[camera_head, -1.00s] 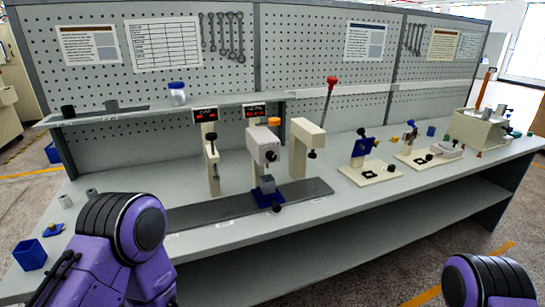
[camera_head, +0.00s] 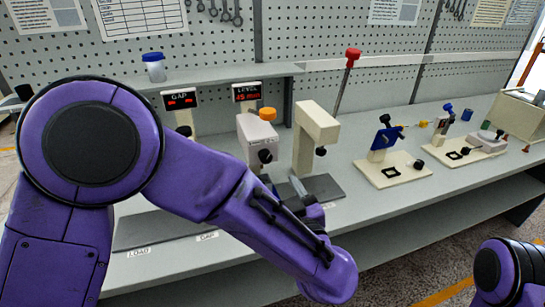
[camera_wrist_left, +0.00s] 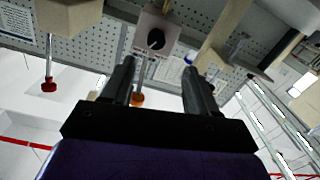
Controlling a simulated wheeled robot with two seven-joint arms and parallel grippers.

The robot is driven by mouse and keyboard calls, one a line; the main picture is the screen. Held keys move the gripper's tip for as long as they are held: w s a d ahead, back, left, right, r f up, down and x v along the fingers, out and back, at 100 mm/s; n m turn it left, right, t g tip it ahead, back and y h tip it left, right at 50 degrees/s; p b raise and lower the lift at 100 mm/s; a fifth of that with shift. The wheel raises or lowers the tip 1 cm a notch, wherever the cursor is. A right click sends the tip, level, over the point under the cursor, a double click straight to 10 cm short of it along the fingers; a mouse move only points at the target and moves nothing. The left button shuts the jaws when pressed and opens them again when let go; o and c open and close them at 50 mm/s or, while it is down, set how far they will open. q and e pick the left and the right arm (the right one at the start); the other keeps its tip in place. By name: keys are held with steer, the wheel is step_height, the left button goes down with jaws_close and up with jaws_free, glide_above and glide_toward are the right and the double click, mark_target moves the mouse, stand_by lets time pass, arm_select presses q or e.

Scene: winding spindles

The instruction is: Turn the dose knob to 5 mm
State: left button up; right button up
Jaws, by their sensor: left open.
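The dispenser (camera_head: 257,137), a pale housing with an orange cap (camera_head: 267,114), stands mid-bench. A black round knob (camera_head: 264,156) is on its front; I take it as the dose knob. The red-lit LEVEL display (camera_head: 247,92) behind seems to read 15 mm, but the digits are small. The left wrist view is upside down and shows the black knob (camera_wrist_left: 156,39) ahead, between the finger lines. My left gripper (camera_wrist_left: 158,68) is open and empty, its fingers apart and short of the knob. In the head view my left arm mostly hides it. My right gripper is out of view.
A cream press (camera_head: 315,125) with a red-tipped lever (camera_head: 352,56) stands right of the dispenser. The GAP display (camera_head: 179,99) is at left. Fixtures on cream plates (camera_head: 393,172) stand further right. A lidded jar (camera_head: 154,67) sits on the shelf.

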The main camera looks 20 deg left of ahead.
mark_target(267, 159)
arm_select(q)
steer(key=shift+m, duration=0.3)
steer(key=p+x, duration=0.2)
steer(key=x, duration=0.7)
steer(key=shift+w+p, duration=0.35)
steer(key=shift+d, duration=0.1)
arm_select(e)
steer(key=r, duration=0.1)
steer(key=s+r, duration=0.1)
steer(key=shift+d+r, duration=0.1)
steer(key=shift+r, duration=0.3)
arm_select(q)
steer(key=shift+w, duration=0.1)
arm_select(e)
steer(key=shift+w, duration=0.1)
